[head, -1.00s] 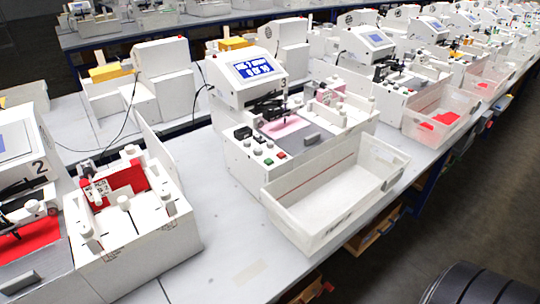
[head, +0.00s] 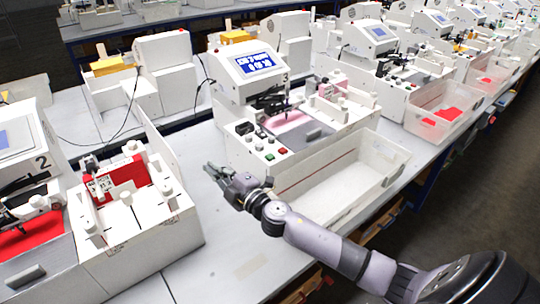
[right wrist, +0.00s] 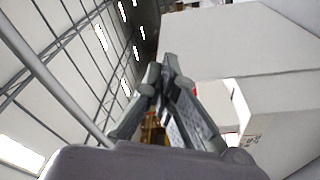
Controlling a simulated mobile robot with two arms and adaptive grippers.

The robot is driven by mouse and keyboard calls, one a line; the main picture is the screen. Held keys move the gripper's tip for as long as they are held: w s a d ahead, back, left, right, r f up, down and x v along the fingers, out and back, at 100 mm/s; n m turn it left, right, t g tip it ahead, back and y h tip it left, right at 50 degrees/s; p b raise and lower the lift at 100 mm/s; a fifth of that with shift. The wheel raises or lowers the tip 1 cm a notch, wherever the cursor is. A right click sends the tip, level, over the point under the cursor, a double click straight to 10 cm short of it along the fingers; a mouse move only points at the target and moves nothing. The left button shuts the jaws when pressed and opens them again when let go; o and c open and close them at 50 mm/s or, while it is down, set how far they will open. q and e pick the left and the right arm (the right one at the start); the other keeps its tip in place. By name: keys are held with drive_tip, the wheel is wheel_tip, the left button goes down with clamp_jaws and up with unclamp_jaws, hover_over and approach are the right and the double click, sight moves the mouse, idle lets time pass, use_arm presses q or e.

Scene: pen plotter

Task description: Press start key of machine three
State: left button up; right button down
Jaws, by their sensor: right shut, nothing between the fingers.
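Machine three (head: 237,97) is a white plotter with a "3" on its side and a lit blue display (head: 260,63). Its front panel carries dark knobs, a green key (head: 270,157) and a red key (head: 282,151). Any lettering on the keys is too small to read. My right gripper (head: 212,172) is shut and empty, left of the front panel and apart from the keys. Its closed fingertips (right wrist: 168,65) also show in the right wrist view, where the keys do not show. My left gripper is not in view.
A clear empty bin (head: 335,185) stands in front of machine three, beside my right forearm. Machine two (head: 30,185) and a white fixture with red material (head: 125,180) stand to the left. The grey tabletop (head: 215,240) between them is largely clear. More machines line the right.

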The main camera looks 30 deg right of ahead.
drive_tip(key=w+a+r+n+g+y, duration=0.1)
drive_tip(key=w+r+n+g+y, duration=0.15)
drive_tip(key=r+n+y, duration=0.35)
drive_tip(key=n+g+h, duration=0.7)
drive_tip(key=h, duration=0.2)
hover_over(272, 155)
drive_tip(key=shift+d+f+p, duration=0.15)
drive_tip(key=shift+f+p, duration=0.2)
drive_tip(key=shift+f, duration=0.45)
drive_tip(key=shift+f, duration=0.1)
wheel_tip(272, 155, down, 9)
drive_tip(key=b, duration=0.6)
drive_tip(key=shift+w, duration=0.1)
drive_tip(key=shift+f, duration=0.25)
